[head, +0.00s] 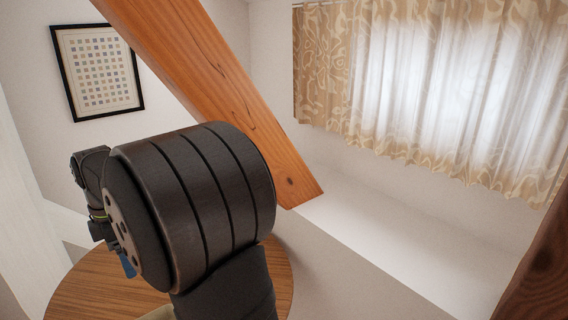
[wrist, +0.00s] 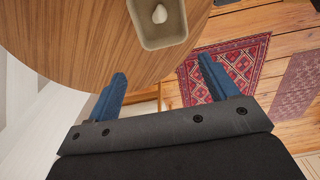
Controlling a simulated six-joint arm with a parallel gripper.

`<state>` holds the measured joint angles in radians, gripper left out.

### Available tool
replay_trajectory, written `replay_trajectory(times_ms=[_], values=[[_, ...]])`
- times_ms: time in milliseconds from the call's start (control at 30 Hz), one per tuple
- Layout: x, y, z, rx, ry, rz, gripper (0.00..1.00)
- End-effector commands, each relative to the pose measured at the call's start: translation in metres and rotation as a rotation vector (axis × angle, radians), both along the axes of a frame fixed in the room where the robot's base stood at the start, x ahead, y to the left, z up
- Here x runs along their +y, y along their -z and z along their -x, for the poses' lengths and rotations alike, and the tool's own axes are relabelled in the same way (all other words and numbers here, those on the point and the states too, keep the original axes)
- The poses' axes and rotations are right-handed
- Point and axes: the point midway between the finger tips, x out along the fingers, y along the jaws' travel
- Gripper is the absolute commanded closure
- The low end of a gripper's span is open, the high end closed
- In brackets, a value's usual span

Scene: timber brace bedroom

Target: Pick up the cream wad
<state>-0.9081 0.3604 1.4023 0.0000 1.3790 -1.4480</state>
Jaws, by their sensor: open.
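The cream wad (wrist: 160,13) is a small pale lump in a beige tray (wrist: 165,44) at the top of the wrist view. The tray rests on a round wooden table (wrist: 75,35). My gripper (wrist: 162,66) is open and empty, its two blue fingers spread wide, with the tray and wad beyond the fingertips. In the head view my arm covers much of the table (head: 95,285), and the wad is not visible there. A bit of blue finger shows at the arm's left side.
A slanted timber brace (head: 215,85) crosses behind my arm. A patterned curtain (head: 430,90) hangs at the right and a framed picture (head: 98,70) at the left. A red rug (wrist: 228,70) lies on the plank floor beyond the table's edge.

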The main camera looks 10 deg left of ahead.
Motion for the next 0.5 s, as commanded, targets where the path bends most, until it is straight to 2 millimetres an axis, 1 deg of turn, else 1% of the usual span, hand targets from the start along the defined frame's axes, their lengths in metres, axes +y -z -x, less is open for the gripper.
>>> replay_trajectory(times_ms=[33,100,367,433,467,500], values=[[0.000,0.000,0.000,0.000,0.000,0.000,0.31],[0.000,0.000,0.000,0.000,0.000,0.000,0.45],[0.000,0.001,0.000,0.001,0.002,0.001,0.46],[0.001,0.011,-0.002,0.006,0.019,0.005,0.46],[0.002,0.020,-0.003,0.010,0.034,0.008,0.46],[0.004,0.035,-0.005,0.016,0.062,0.013,0.46]])
